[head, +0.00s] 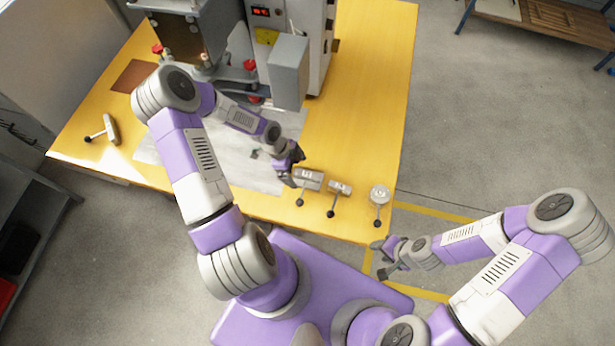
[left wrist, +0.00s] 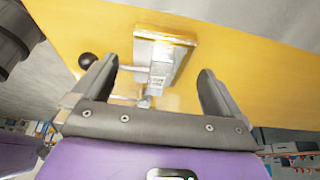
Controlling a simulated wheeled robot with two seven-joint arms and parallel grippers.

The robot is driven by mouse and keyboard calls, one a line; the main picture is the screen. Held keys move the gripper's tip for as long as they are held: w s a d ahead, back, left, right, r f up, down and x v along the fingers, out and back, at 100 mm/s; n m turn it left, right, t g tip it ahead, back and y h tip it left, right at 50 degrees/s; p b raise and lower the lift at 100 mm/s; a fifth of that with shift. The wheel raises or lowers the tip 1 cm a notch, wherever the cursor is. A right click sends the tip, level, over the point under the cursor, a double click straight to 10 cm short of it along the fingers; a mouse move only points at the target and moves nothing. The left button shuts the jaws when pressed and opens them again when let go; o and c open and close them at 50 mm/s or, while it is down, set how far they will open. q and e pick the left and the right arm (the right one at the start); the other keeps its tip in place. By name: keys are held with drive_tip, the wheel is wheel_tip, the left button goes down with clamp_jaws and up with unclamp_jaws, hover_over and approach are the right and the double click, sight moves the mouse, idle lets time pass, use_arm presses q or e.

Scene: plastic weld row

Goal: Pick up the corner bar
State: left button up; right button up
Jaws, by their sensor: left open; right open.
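Several grey metal pieces with black ball-knob handles lie on the yellow table; I cannot tell for certain which is the corner bar. The nearest to my left gripper (head: 294,167) is a blocky grey piece (head: 309,179) near the table's front edge. In the left wrist view, a metal piece (left wrist: 165,60) with a flat plate, a raised labelled block and a dark ball knob (left wrist: 87,61) lies ahead, between the spread fingers. The fingers look apart from it, and its label is unreadable. My right gripper (head: 381,258) is open and empty, off the table's front right.
A smaller grey piece (head: 340,187) and a round one (head: 380,192) lie to the right along the front edge. Another knobbed piece (head: 110,130) lies far left. A grey machine (head: 290,70) stands at the back. The table's right side is clear.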

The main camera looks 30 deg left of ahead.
sight(299, 172)
use_arm(q)
drive_tip(key=x, duration=0.3)
drive_tip(key=shift+d+f, duration=0.1)
drive_tip(key=shift+f, duration=0.3)
drive_tip(key=shift+w+r, duration=0.1)
drive_tip(key=c, duration=1.4)
